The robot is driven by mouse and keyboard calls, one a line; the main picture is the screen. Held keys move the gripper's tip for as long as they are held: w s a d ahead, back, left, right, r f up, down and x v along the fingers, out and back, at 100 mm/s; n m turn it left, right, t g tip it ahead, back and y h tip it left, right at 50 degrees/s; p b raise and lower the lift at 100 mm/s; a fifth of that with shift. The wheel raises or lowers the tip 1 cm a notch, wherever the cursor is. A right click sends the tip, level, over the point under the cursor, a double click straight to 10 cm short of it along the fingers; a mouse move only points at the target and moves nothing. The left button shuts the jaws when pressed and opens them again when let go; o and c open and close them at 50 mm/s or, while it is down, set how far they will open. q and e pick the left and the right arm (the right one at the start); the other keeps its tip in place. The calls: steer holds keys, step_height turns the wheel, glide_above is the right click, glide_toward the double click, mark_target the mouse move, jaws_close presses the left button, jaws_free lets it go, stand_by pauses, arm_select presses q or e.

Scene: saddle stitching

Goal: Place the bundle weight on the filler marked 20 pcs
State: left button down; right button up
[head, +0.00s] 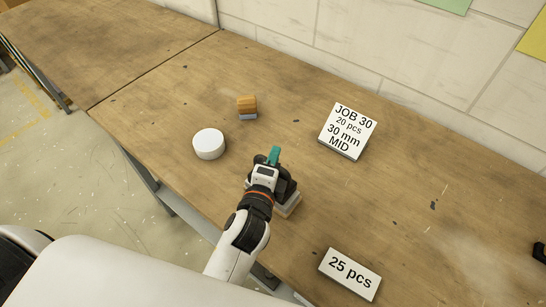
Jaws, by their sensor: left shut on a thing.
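My left gripper (272,182) is low over the middle of the table, shut on a teal piece (274,155) that sticks up past its black fingers. I cannot tell whether this is the bundle weight; the gripper hides most of it. A pale grey-beige block (290,207) shows under and beside the gripper. I cannot tell whether the held piece touches it. A white card (346,132) reads "JOB 30, 20 pcs, 30 mm, MID". Another white label (350,275) at the front right reads "25 pcs". No filler marked only 20 pcs can be made out.
A white round disc (208,144) and a small wooden block on a blue-grey base (247,107) stand left of the gripper. An unclear dark object (540,252) is cut off at the right edge. The wooden table (420,205) is clear at centre right. A wall runs behind.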

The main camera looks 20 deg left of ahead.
arm_select(q)
steer(key=c, duration=1.6)
jaws_free()
steer(key=shift+f, duration=0.1)
steer(key=o, duration=0.3)
steer(key=shift+s, duration=0.1)
steer(key=shift+o, duration=0.2)
steer(key=shift+r, duration=0.2)
steer(key=shift+s, duration=0.2)
steer(key=s+r+b, duration=0.2)
steer(key=s+b, duration=0.1)
steer(key=s, duration=0.8)
steer(key=shift+s+d, duration=0.15)
steer(key=shift+d, duration=0.25)
